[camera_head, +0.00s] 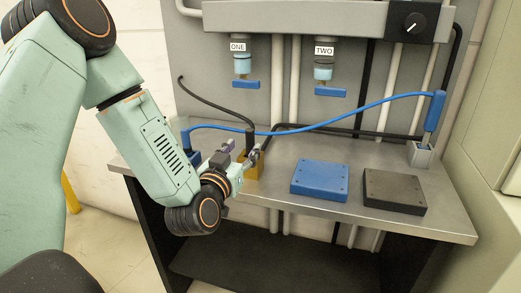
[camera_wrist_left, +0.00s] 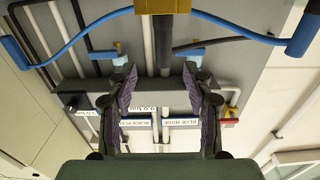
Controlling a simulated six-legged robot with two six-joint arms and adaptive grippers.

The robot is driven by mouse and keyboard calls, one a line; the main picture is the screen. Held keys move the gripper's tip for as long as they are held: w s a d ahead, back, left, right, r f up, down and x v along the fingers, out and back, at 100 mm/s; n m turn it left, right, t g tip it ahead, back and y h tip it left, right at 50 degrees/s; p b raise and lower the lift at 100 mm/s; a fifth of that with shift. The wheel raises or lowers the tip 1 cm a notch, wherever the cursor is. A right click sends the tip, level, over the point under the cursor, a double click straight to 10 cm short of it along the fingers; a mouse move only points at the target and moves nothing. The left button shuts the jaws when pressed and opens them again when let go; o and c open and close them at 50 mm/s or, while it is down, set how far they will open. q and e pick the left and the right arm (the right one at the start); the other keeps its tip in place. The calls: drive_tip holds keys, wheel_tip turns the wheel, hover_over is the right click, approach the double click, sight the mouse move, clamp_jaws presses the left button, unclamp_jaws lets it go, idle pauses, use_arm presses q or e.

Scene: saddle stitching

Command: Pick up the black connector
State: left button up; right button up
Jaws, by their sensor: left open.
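The black connector (camera_head: 250,139) stands upright in a yellow-brown holder (camera_head: 253,172) near the left part of the metal bench, with a black cable running from its top. My left gripper (camera_head: 238,156) is at the holder, close to the connector's lower part, with its fingers apart. In the left wrist view the left gripper (camera_wrist_left: 160,85) is open with nothing between its fingertips. A dark upright shape that looks like the connector (camera_wrist_left: 163,45) shows beyond and above the fingertips, below the yellow holder (camera_wrist_left: 162,6). I cannot tell the exact gap. My right gripper is not in view.
A blue cable (camera_head: 350,107) crosses behind the connector to a blue connector (camera_head: 435,110) in a grey holder (camera_head: 420,154). A blue box (camera_head: 319,178) and a black box (camera_head: 394,190) lie on the bench (camera_head: 285,150). Labelled ports ONE (camera_head: 240,65) and TWO (camera_head: 324,70) hang above.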

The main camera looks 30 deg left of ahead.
sight(250, 139)
use_arm(q)
drive_tip(key=b+x, duration=0.1)
drive_tip(key=x, duration=0.5)
drive_tip(key=shift+w, duration=0.2)
drive_tip(key=shift+w+a, duration=0.15)
drive_tip(key=shift+w, duration=0.15)
drive_tip(key=shift+w+a+f, duration=0.1)
drive_tip(key=shift+a+f, duration=0.1)
drive_tip(key=shift+a, duration=0.25)
drive_tip(key=shift+d+r, duration=0.15)
drive_tip(key=shift+d, duration=0.3)
drive_tip(key=shift+c, duration=1.4)
drive_tip(key=shift+a, duration=0.3)
drive_tip(key=c, duration=0.4)
drive_tip(key=shift+d, duration=0.15)
clamp_jaws()
